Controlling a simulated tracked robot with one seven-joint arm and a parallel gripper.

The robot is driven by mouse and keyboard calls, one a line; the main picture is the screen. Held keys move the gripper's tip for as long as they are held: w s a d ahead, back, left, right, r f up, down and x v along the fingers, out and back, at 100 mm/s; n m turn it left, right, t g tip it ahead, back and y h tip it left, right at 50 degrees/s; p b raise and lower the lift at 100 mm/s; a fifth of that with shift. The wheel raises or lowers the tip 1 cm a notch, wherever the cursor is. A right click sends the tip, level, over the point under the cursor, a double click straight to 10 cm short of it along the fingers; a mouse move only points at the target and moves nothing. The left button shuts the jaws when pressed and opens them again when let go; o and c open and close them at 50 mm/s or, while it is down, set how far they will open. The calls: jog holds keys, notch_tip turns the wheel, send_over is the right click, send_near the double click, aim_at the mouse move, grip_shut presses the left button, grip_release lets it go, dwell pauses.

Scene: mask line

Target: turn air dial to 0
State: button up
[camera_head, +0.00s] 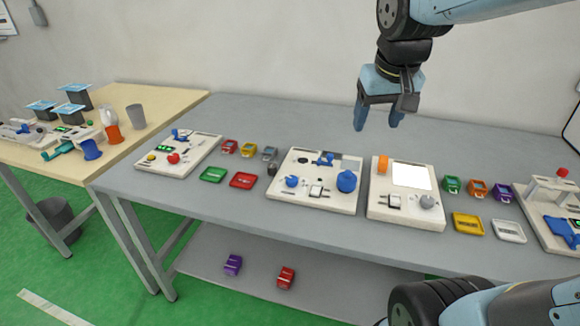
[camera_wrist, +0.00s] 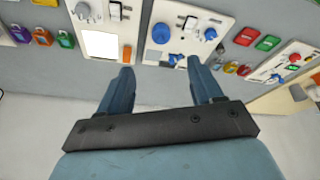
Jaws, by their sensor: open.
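Several dials show, and I cannot read which is the air dial. The middle panel (camera_head: 318,203) has a large blue knob (camera_head: 346,181) at its right and a smaller blue knob (camera_head: 291,182) at its left. In the wrist view these are the large blue knob (camera_wrist: 161,33) and the small blue knob (camera_wrist: 210,34). The panel to its right has a grey knob (camera_head: 428,201), also in the wrist view (camera_wrist: 82,10). My gripper (camera_head: 377,126) is open and empty, well above the back of the bench. Its two fingers are apart in the wrist view (camera_wrist: 160,66).
The middle panel also carries a rocker switch (camera_head: 316,191) and a blue lever (camera_head: 324,160). The right panel has a white screen (camera_head: 408,175) and an orange part (camera_head: 383,164). Coloured padlocks and small red and green blocks lie between panels. The back of the bench is clear.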

jog(key=w+a+f+n+g, duration=0.1)
jog(key=w+a+f, duration=0.15)
jog(key=w, duration=0.25)
jog(key=w+a+f+g, duration=0.1)
jog(key=w+a+f, duration=0.1)
jog(key=w+a, duration=0.25)
jog(key=n+g, duration=0.1)
jog(key=g, duration=0.1)
send_over(292, 179)
notch_tip(292, 179, down, 10)
jog(key=r, duration=0.1)
notch_tip(292, 179, down, 14)
jog(key=shift+w+r, duration=0.1)
jog(key=shift+c, duration=0.4)
jog(key=c, duration=1)
jog(key=shift+o, duration=0.2)
jog(key=shift+n, duration=1.2)
